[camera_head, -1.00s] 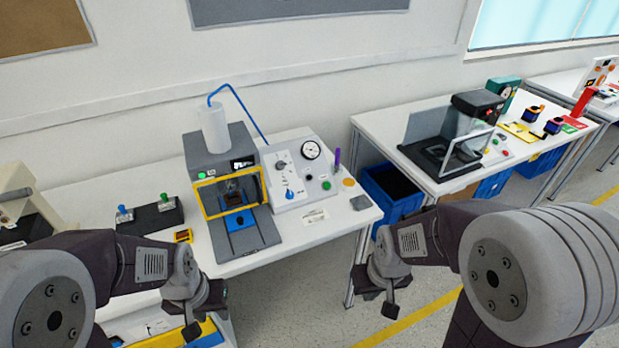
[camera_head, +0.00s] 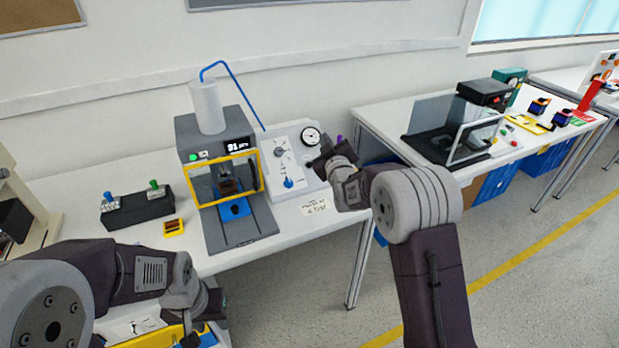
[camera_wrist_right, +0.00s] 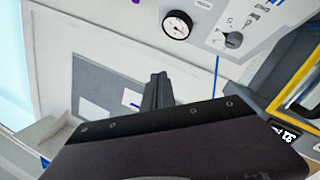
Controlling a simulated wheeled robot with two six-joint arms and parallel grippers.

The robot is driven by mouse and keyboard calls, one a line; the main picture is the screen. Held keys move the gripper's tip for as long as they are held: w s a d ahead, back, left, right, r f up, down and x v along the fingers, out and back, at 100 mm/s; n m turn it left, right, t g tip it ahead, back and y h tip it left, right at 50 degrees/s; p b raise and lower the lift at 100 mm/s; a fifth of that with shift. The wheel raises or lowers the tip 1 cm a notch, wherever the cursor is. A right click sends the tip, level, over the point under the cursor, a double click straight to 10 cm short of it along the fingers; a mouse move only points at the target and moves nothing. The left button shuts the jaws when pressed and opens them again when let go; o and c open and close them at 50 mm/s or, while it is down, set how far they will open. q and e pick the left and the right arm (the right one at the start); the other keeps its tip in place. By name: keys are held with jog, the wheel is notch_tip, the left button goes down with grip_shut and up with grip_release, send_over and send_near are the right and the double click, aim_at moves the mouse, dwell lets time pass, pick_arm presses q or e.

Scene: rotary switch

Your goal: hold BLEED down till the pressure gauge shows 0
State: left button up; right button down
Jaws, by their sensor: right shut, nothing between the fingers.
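The round white pressure gauge (camera_head: 311,136) is on the sloped grey control panel (camera_head: 288,158) beside the press. It also shows in the right wrist view (camera_wrist_right: 177,25), but its reading is too small to tell. My right gripper (camera_head: 325,148) is in front of the panel's right side, just below and right of the gauge. Its fingers (camera_wrist_right: 158,90) are shut and empty in the right wrist view. The arm hides the panel's lower right buttons, and I cannot pick out the BLEED label. My left gripper (camera_head: 192,335) is low at the bottom edge, and its fingers are unclear.
The press (camera_head: 222,175) with a yellow-framed guard stands left of the panel. A black box (camera_head: 137,207) with blue and green knobs is further left. A blue knob (camera_head: 288,183) sits low on the panel. A second bench (camera_head: 385,120) stands to the right.

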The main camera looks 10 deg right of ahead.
aim_at(309, 165)
jog(key=shift+g, duration=0.4)
jog(key=f, duration=0.2)
jog(key=a+f+b, duration=0.1)
jog(key=f, duration=0.2)
jog(key=shift+f, duration=0.2)
jog(key=shift+a+f, duration=0.1)
jog(key=w+f+b, duration=0.1)
jog(key=w+f, duration=0.1)
jog(key=w+a+f+b, duration=0.1)
jog(key=w+f+b, duration=0.1)
jog(key=f, duration=0.1)
jog(key=shift+a+f, duration=0.15)
jog(key=shift+f, duration=0.1)
jog(key=shift+w+a+f+b, duration=0.2)
jog(key=shift+w+f+b, duration=0.3)
jog(key=shift+w, duration=0.15)
dwell(0.8)
jog(key=shift+w+f+b, duration=0.25)
jog(key=shift+f+b, duration=0.05)
jog(key=shift+f, duration=0.05)
